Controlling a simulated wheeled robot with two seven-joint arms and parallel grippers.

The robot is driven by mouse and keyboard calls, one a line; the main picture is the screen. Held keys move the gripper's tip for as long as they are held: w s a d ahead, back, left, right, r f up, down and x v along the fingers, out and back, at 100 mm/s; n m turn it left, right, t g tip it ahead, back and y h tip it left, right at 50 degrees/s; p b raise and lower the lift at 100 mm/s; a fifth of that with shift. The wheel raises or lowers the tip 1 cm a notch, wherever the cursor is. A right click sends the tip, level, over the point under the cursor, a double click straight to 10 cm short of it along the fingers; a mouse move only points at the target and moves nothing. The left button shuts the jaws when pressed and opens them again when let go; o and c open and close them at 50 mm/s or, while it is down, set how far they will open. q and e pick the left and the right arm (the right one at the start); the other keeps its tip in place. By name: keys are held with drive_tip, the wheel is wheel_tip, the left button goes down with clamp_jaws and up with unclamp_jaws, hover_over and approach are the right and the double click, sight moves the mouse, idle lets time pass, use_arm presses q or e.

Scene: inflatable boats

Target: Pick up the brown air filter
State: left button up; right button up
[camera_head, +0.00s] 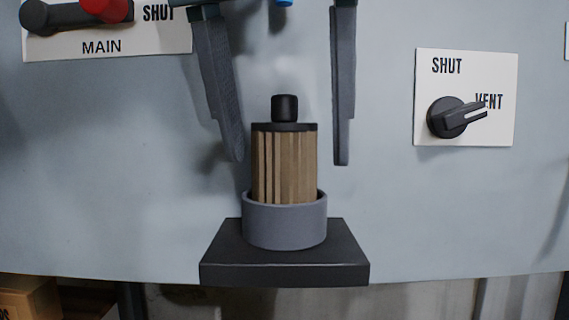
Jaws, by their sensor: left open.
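The brown air filter (284,165) stands upright in a grey round cup (285,224) in the head view. It has pleated brown sides, a dark top plate and a black knob (285,108). Its lower end is hidden inside the cup. My left gripper (288,162) comes down from the top with its two dark fingers spread. One finger is on each side of the filter's upper part in the picture, with a gap to it on both sides. Nothing is between the fingers' tips that they touch. My right gripper is not in view.
The cup sits on a black shelf (284,272) against a pale grey-blue panel (120,180). A black rotary knob (452,117) on a SHUT/VENT plate (464,65) is at the right. A MAIN plate (150,46) with a black and red handle (105,8) is at upper left.

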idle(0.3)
use_arm(q)
drive_tip(key=c, duration=1.2)
drive_tip(key=shift+r, duration=0.15)
drive_tip(key=shift+r+b, duration=0.55)
drive_tip(key=shift+r, duration=0.2)
drive_tip(key=r, duration=0.1)
drive_tip(key=s+d+r+b, duration=0.1)
drive_tip(key=shift+s+r, duration=0.15)
drive_tip(key=shift+r, duration=0.25)
drive_tip(key=s+d+r, duration=0.1)
drive_tip(key=s+r, duration=0.1)
drive_tip(key=s, duration=0.1)
drive_tip(key=s+d+r+b, duration=0.1)
drive_tip(key=s+d+r, duration=0.1)
drive_tip(key=s, duration=0.1)
drive_tip(key=s+d+r, duration=0.2)
drive_tip(key=shift+s+d+r, duration=0.15)
drive_tip(key=shift+s+r, duration=0.1)
drive_tip(key=shift+s, duration=0.15)
